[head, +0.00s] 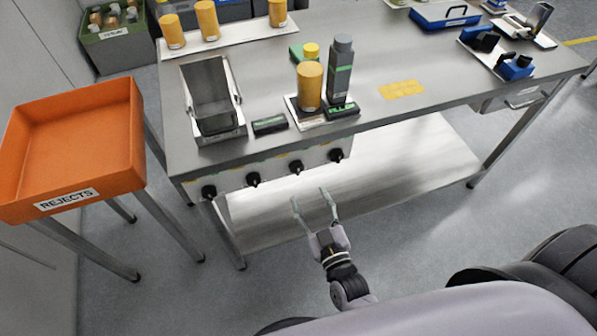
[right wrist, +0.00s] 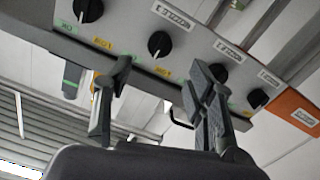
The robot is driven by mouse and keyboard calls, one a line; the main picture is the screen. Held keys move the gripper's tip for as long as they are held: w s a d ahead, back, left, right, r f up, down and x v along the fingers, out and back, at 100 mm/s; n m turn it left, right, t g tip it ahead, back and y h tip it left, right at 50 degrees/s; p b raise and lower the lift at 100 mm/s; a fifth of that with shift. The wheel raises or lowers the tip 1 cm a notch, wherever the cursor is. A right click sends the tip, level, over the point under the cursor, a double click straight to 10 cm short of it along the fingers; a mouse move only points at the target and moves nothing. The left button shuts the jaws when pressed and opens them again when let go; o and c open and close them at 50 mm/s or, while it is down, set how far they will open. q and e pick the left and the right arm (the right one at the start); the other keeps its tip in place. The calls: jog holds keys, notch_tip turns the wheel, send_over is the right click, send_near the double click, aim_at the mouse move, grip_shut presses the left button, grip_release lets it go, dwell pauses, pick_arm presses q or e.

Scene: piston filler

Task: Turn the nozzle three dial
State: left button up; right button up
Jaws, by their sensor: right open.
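Several black dials with white pointer marks sit in a row on the grey front panel of the steel table. From the left in the head view they are the first dial (head: 209,192), second dial (head: 253,179), third dial (head: 296,167) and last dial (head: 336,155). My right gripper (head: 312,196) is open and empty, in front of and below the third and last dials. In the right wrist view its spread fingers (right wrist: 157,98) are apart from a dial (right wrist: 160,44) above the gap. My left gripper is not in view.
An orange REJECTS tray (head: 135,130) stands left of the table. Above the panel are a steel hopper (head: 208,100), a filled orange jar (head: 309,88) and a grey bottle (head: 341,70). A lower shelf (head: 400,165) lies behind my gripper. The floor in front is clear.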

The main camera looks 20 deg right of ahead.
aim_at(298, 170)
jog(key=w, duration=0.8)
jog(key=shift+w+a, duration=0.1)
jog(key=shift+w, duration=0.3)
jog(key=shift+c, duration=0.5)
jog(key=c, duration=1)
